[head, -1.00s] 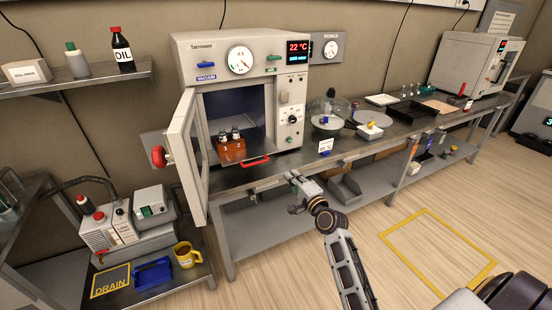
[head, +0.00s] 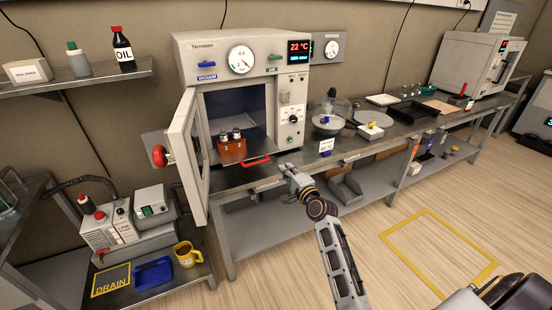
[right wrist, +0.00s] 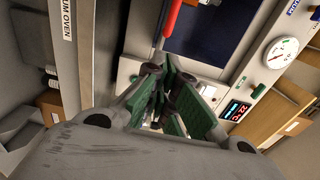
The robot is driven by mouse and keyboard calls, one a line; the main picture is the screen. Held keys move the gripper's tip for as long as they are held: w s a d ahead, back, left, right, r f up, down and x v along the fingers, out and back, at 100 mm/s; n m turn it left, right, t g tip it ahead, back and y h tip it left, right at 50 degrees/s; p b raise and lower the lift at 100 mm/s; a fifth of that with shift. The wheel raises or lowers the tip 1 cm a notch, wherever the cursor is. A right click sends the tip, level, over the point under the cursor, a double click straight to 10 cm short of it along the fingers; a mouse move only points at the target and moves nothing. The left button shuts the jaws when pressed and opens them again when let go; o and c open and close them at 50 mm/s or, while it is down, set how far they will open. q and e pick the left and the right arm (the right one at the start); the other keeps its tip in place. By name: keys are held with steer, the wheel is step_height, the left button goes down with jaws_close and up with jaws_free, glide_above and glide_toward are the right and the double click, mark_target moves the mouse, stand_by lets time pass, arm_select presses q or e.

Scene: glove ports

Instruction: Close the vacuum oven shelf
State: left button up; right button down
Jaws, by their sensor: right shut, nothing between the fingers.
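The vacuum oven (head: 242,50) stands on the bench with its door (head: 190,150) swung wide open to the left. Its shelf protrudes a little at the opening, with a red handle (head: 256,161) along its front. A brown block (head: 231,151) holding small vials sits on the shelf. My right gripper (head: 284,168) is shut and empty, just right of and slightly below the red handle, apparently apart from it. In the right wrist view the red handle (right wrist: 171,20) is beyond the closed fingertips (right wrist: 155,72). My left gripper is out of view.
A glass bell jar (head: 329,115) and a white label stand (head: 326,145) are on the bench to the right. A lower shelf (head: 260,220) runs under the bench. The open door blocks the left side; the floor in front is clear.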

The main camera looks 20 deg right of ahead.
glide_toward(273, 153)
steer(key=shift+w, duration=1.4)
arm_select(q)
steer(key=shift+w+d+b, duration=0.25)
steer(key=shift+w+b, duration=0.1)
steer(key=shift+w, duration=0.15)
arm_select(e)
steer(key=shift+w+a+f, duration=0.15)
steer(key=shift+w, duration=2)
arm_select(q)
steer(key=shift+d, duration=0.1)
